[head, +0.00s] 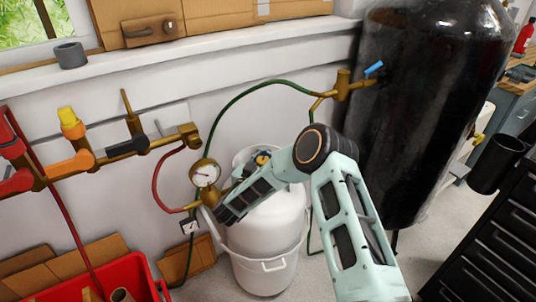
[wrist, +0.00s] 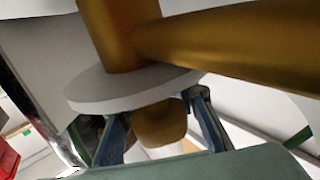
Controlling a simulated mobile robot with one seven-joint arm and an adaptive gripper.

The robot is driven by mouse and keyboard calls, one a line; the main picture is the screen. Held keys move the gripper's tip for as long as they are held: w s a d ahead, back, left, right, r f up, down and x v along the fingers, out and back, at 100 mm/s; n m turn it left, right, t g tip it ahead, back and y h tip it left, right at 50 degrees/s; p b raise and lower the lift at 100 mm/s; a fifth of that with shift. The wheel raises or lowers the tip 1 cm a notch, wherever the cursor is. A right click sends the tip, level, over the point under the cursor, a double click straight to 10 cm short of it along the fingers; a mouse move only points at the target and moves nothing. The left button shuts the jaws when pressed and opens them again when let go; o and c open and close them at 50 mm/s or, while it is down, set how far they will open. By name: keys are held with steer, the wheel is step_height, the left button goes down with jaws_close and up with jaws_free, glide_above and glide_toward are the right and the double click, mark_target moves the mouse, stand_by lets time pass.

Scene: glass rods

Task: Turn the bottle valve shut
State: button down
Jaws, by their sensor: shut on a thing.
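The white gas bottle (head: 265,225) stands on the floor against the wall, partly behind my arm. A small dark-blue and yellow fitting (head: 262,158) shows at its top, probably its valve; whether it is open or shut I cannot tell. My gripper (head: 217,207) is left of the bottle's top, just below a round pressure gauge (head: 205,173). In the wrist view my gripper's fingers (wrist: 160,132) stand on both sides of a brass knob-like part (wrist: 160,122) and close on it. A pale grey disc (wrist: 130,88) and thick brass pipes (wrist: 225,45) lie beyond it.
A brass manifold (head: 130,148) with coloured handles runs along the wall at left. A green hose (head: 250,88) arches to a blue-handled valve (head: 373,68) beside a large black tank (head: 425,110). A red bin (head: 95,280) and black drawers (head: 500,235) flank the floor.

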steer(key=shift+d+f, duration=0.1)
steer(key=shift+d, duration=0.2)
steer(key=c, duration=1.7)
jaws_free()
steer(key=shift+a, duration=0.1)
steer(key=shift+r, duration=0.3)
step_height(320, 180, up, 10)
steer(key=shift+f, duration=0.2)
steer(key=shift+o, duration=0.6)
